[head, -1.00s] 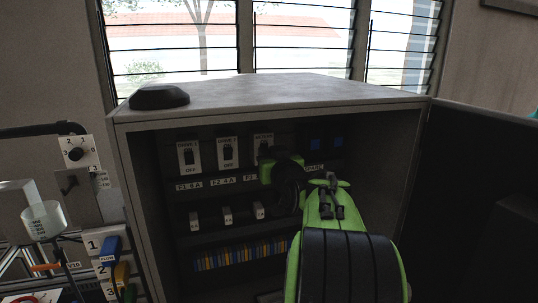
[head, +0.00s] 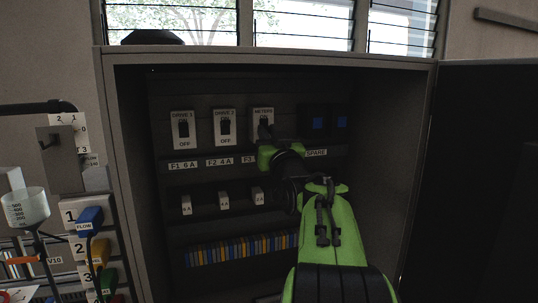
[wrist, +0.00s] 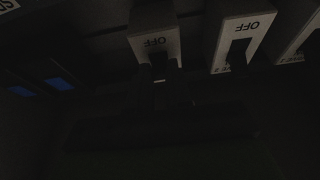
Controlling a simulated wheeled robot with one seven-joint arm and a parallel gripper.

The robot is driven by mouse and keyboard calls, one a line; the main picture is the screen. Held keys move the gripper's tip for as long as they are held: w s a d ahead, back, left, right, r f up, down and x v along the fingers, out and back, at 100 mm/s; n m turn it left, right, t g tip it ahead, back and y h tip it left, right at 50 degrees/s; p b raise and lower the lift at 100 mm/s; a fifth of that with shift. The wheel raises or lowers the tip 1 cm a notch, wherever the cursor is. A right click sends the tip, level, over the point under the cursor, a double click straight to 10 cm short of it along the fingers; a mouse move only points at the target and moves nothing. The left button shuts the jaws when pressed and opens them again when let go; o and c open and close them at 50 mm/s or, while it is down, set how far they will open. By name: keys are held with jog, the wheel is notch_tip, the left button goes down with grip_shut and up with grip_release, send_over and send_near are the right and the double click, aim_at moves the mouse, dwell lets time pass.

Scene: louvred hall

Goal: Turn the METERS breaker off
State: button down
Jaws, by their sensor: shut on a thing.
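The METERS breaker (head: 263,114) is a white plate, third from the left in the top row of the open cabinet. My gripper (head: 265,134) reaches it from the lower right and covers its lower half in the head view.
The DRIVE 2 breaker (head: 225,127) and DRIVE 1 breaker (head: 183,130) stand close to the left. Blue-marked spare slots (head: 317,123) are to the right. The cabinet door (head: 480,180) is open at the right.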

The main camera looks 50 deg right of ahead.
jog(key=t+b, duration=0.1)
jog(key=b, duration=0.2)
jog(key=shift+w+f+h, duration=0.1)
jog(key=shift+f+h, duration=0.3)
jog(key=shift+b, duration=0.3)
jog(key=shift+r, duration=0.1)
jog(key=c, duration=1)
grip_release()
jog(key=shift+c, duration=0.2)
jog(key=b+v, duration=0.5)
jog(key=v, duration=1)
jog(key=shift+s+f+b, duration=0.25)
jog(key=shift+f+b, duration=0.15)
